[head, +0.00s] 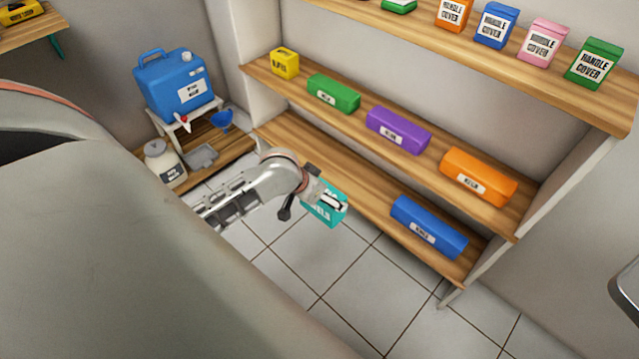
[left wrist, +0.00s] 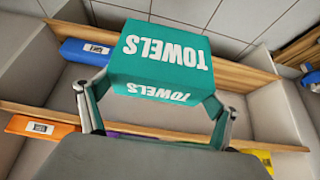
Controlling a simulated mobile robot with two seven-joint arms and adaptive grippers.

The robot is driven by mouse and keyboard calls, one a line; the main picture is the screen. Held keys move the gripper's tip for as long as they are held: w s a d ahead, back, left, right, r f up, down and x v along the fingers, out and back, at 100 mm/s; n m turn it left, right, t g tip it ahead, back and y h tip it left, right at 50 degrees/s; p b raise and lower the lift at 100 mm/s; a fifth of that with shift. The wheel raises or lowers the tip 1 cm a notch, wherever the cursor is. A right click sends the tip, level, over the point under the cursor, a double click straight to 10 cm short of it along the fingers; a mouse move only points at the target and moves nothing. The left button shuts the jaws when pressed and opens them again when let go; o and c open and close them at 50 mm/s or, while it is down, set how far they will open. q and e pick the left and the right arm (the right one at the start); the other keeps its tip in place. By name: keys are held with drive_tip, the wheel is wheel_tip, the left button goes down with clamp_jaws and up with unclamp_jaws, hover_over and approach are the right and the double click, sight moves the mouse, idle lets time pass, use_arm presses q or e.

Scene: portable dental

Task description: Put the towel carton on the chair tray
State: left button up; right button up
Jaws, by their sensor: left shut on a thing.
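The towel carton is a teal box with white TOWELS lettering (left wrist: 160,55), seen large in the left wrist view. It also shows in the head view (head: 322,210), partly covered by my gripper. My left gripper (head: 328,198) is shut on the carton, with one finger on each side of it in the left wrist view (left wrist: 155,105). The carton is held in front of the lower shelf, above the tiled floor. My right gripper is not in view.
A wooden shelf unit (head: 375,200) holds a blue box (head: 428,227), an orange box (head: 478,177), a purple box (head: 398,130), a green box (head: 333,94) and a yellow box (head: 285,63). A blue water container (head: 175,88) stands at the left. Floor tiles (head: 370,290) are clear.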

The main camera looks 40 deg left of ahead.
use_arm(q)
drive_tip(key=w+d+r, duration=0.1)
drive_tip(key=d+r, duration=0.3)
drive_tip(key=r, duration=0.5)
drive_tip(key=w+d+r, duration=0.1)
drive_tip(key=d+r, duration=0.3)
drive_tip(key=r, duration=0.6)
drive_tip(key=w+d+r, duration=0.1)
drive_tip(key=d+r, duration=0.2)
drive_tip(key=r, duration=0.6)
wheel_tip(320, 180, up, 13)
drive_tip(key=s, duration=0.2)
drive_tip(key=shift+s+r+n, duration=0.2)
drive_tip(key=shift+s+n, duration=0.1)
drive_tip(key=shift+s, duration=0.1)
